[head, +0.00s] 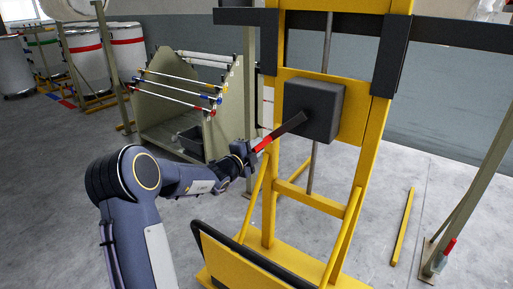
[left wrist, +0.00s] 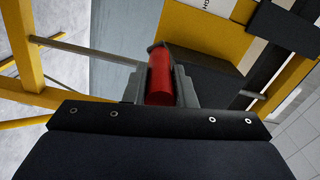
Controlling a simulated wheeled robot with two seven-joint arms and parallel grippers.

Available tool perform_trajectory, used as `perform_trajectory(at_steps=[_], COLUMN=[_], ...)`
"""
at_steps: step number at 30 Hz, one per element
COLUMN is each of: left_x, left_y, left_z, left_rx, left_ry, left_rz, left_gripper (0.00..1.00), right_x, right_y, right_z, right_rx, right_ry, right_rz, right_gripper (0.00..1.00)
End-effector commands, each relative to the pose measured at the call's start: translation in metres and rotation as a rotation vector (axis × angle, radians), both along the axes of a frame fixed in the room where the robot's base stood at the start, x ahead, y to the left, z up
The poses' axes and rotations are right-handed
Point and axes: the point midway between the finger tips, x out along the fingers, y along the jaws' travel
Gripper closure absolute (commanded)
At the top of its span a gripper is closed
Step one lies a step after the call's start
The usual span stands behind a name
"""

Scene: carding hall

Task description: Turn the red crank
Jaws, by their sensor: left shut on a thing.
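The red crank handle (head: 263,144) sits at the lower left end of a dark crank arm (head: 288,126). The arm slopes up to the right to a dark grey box (head: 315,110) on a yellow upright frame (head: 362,150). My left gripper (head: 247,156) is at the handle and shut on it. In the left wrist view, the red handle (left wrist: 160,78) stands between the two grey fingers of my left gripper (left wrist: 160,92). My right gripper is not in view.
A pale rack (head: 172,117) with coloured rods stands behind on the left. White drums (head: 88,60) stand farther back. A yellow bar (head: 403,227) lies on the floor at right, near a grey post (head: 470,190). Grey floor is open at left.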

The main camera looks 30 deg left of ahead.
Motion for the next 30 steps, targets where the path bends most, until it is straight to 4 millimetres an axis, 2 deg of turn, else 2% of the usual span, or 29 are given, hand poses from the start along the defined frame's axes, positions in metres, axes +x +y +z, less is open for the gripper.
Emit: perform_trajectory(at_steps=[1,2,6,14,17,27,30], left_x=[-0.001,-0.001,0.000,-0.001,-0.006,-0.061,-0.072], left_y=[-0.004,-0.004,-0.004,-0.003,-0.002,-0.001,-0.001], left_z=[-0.010,-0.010,-0.008,-0.004,-0.003,-0.004,-0.005], left_rx=[-0.006,-0.006,-0.005,-0.003,-0.002,-0.002,-0.003], left_ry=[0.017,0.017,0.015,0.007,0.006,0.009,0.009], left_rz=[-0.007,-0.007,-0.007,-0.005,-0.004,-0.004,-0.004], left_gripper=[1.00,0.74,0.55,0.55,0.55,0.55,0.55], right_x=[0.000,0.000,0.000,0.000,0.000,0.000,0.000], right_y=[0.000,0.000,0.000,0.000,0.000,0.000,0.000], right_z=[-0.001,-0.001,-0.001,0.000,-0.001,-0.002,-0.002], right_rx=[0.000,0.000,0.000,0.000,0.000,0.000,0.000], right_ry=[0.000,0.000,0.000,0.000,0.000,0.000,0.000], right_rz=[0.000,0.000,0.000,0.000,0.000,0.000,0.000], right_gripper=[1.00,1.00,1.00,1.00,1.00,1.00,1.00])
